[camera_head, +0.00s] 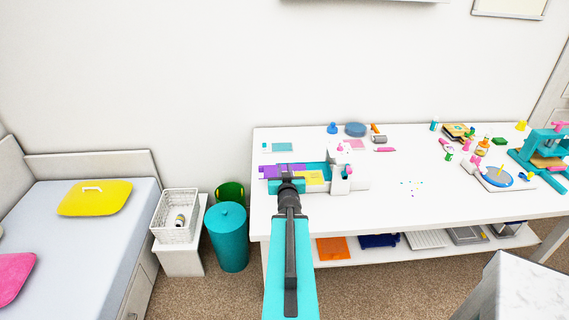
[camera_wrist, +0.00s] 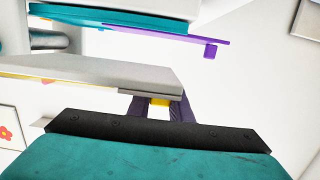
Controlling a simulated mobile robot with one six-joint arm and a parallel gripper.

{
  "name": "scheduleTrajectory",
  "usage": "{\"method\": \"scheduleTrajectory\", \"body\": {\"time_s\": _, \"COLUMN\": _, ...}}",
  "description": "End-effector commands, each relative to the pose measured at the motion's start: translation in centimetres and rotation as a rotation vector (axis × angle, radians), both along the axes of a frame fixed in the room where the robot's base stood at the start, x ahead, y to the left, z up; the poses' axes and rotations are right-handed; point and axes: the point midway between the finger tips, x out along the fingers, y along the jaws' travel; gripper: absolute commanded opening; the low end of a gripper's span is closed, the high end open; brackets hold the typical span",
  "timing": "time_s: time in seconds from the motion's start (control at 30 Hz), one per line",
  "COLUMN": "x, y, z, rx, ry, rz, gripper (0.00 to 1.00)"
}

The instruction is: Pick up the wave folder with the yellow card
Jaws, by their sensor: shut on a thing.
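My gripper (camera_head: 291,180) is over the front left of the table, at the teal and white press machine (camera_head: 340,176). In the wrist view its dark fingers (camera_wrist: 162,108) are shut with a yellow patch (camera_wrist: 160,102) between them, which matches the folder with the yellow card (camera_head: 312,179). The yellow card lies flat just right of my gripper in the head view. My gripper and arm hide part of the folder, and its wave pattern cannot be made out. A purple plate (camera_head: 269,171) lies by the machine's left end; it also shows in the wrist view (camera_wrist: 140,27).
The white table (camera_head: 400,205) is bare in front of the machine, apart from small scattered dots. A teal press (camera_head: 543,150) and small craft items stand at the right. A teal bin (camera_head: 227,240) and a white basket (camera_head: 172,232) stand to the left.

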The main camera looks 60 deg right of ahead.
Motion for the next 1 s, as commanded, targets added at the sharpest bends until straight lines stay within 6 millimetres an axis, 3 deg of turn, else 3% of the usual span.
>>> {"method": "scheduleTrajectory", "body": {"time_s": 1.0, "x": -2.1, "y": 2.7, "z": 0.2, "rx": -0.005, "ry": -0.003, "rz": 0.001, "gripper": 0.0}}
